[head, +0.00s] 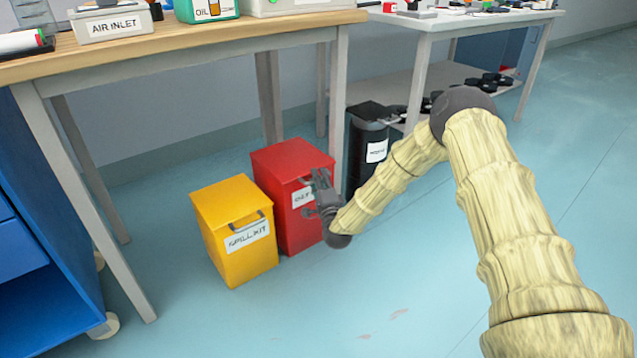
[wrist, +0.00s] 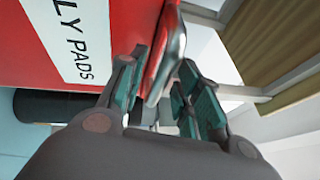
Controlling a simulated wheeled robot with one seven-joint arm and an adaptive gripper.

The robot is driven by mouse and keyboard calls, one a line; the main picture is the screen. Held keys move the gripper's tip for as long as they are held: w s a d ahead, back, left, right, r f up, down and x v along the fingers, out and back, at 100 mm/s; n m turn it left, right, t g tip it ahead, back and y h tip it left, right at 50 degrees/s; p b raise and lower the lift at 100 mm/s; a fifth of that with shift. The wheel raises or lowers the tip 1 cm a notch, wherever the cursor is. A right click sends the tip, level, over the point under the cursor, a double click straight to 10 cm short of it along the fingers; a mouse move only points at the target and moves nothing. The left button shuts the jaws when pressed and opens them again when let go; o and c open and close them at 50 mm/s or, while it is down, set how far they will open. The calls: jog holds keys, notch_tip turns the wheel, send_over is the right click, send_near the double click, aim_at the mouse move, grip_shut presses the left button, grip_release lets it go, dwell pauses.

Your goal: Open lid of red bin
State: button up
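The red bin (head: 290,162) stands on the floor under the wooden table, its lid down flat. Its front has a white label, partly hidden by my gripper (head: 313,197), which is at the bin's upper front right. In the wrist view the red front (wrist: 115,20) and the label (wrist: 80,38) show sideways.
A yellow bin (head: 234,228) stands close at the red bin's left. A black bin (head: 367,145) stands behind at the right, near a table leg (head: 338,100). The wooden tabletop (head: 190,42) is above and behind. The blue floor in front is clear.

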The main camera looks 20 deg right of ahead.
jog(key=shift+c, duration=0.4)
grip_shut()
